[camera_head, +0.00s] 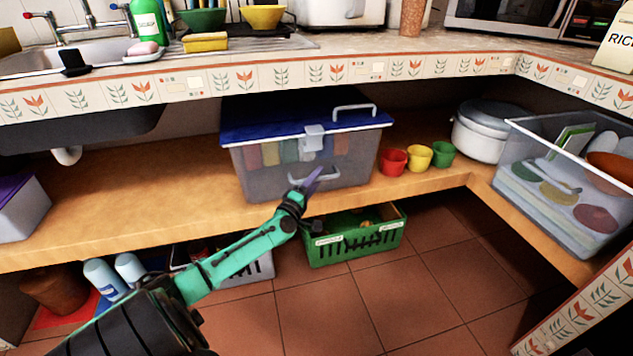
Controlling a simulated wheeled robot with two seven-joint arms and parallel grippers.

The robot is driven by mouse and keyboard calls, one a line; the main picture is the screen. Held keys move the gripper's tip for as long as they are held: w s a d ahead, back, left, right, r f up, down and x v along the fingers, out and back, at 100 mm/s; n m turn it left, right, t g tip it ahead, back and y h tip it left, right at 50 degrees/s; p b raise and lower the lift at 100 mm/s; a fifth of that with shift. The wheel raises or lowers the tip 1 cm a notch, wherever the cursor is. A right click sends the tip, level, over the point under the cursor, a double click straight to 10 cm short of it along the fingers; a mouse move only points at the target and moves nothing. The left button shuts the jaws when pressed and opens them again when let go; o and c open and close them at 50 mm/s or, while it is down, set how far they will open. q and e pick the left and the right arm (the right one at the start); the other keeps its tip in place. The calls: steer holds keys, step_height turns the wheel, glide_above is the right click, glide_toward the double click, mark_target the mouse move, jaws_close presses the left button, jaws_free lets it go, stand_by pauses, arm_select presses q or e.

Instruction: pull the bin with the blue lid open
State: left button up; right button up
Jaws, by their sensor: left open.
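The bin (258,178) is a clear grey box with a blue lid (268,124), standing on the wooden shelf under the counter. Its lid lies flat on top. A grey latch (314,137) sits at the front of the lid, and a pale handle (314,174) is on the front wall below it. My left gripper (313,180) is in front of the bin at the handle; its fingers overlap the handle in the picture, and I cannot tell whether they touch it. It is open. My right gripper is not in view.
Red (393,161), yellow (418,156) and green (443,154) cups stand right of the bin, before a white pot (487,130). A clear bin of dishes (540,213) is at the right. A green basket (352,241) stands below the shelf.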

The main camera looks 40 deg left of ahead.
arm_select(q)
jaws_close()
stand_by(1.4)
